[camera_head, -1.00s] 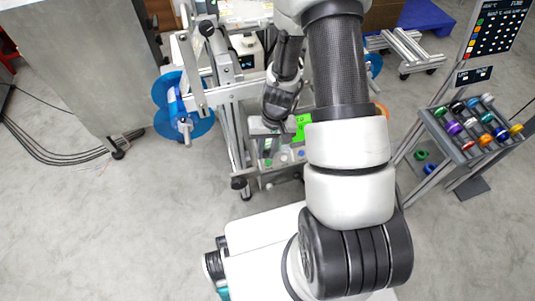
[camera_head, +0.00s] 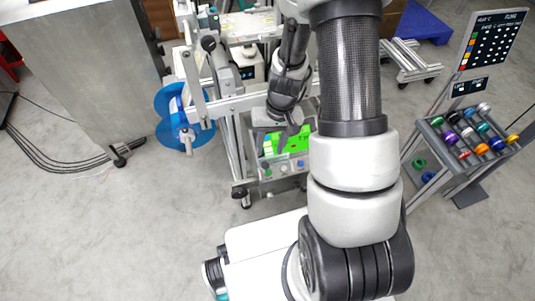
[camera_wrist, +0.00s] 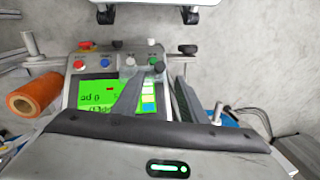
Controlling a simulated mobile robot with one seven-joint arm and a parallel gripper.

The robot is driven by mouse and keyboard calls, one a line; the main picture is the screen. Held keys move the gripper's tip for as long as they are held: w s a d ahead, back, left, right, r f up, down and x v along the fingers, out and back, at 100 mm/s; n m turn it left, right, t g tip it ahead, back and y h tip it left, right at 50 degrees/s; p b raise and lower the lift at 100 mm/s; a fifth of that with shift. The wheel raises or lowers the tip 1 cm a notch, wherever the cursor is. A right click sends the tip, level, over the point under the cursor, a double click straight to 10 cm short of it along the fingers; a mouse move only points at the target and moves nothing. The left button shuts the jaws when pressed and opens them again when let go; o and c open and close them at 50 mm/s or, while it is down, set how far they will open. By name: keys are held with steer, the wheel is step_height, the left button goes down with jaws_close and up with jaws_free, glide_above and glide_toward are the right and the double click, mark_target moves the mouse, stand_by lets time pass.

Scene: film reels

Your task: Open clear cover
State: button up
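I cannot clearly make out the clear cover; a faint translucent patch (camera_wrist: 132,68) shows among the knobs of the control panel in the wrist view. The panel has a lit green screen (camera_wrist: 95,95), which also shows in the head view (camera_head: 293,143), with a row of coloured buttons and knobs beside it. My gripper (camera_wrist: 160,78) is over the panel, its two dark fingers apart with nothing seen between them. In the head view my gripper (camera_head: 281,136) partly covers the panel. Whether a fingertip touches anything is unclear.
An orange roll (camera_wrist: 34,92) lies left of the panel in the wrist view. A blue reel (camera_head: 178,112) is on the machine's left side. A rack of coloured spools (camera_head: 470,135) stands at right, a grey cabinet (camera_head: 85,75) at left.

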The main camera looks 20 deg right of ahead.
step_height(320, 180, up, 9)
steer(key=d+p, duration=0.1)
steer(key=p, duration=0.1)
steer(key=shift+d, duration=0.15)
steer(key=shift+s, duration=0.1)
step_height(320, 180, up, 14)
steer(key=s+a+r+n+t, duration=0.1)
steer(key=s+a+t, duration=0.1)
steer(key=a, duration=0.1)
steer(key=s+r+t+h, duration=0.2)
steer(key=s+r+t, duration=0.2)
steer(key=s+r, duration=0.75)
step_height(320, 180, up, 19)
steer(key=p, duration=1.8)
steer(key=shift+w+a+n+g, duration=0.15)
steer(key=shift+a+n+g, duration=0.05)
steer(key=shift+n+g, duration=0.1)
steer(key=shift+f, duration=0.15)
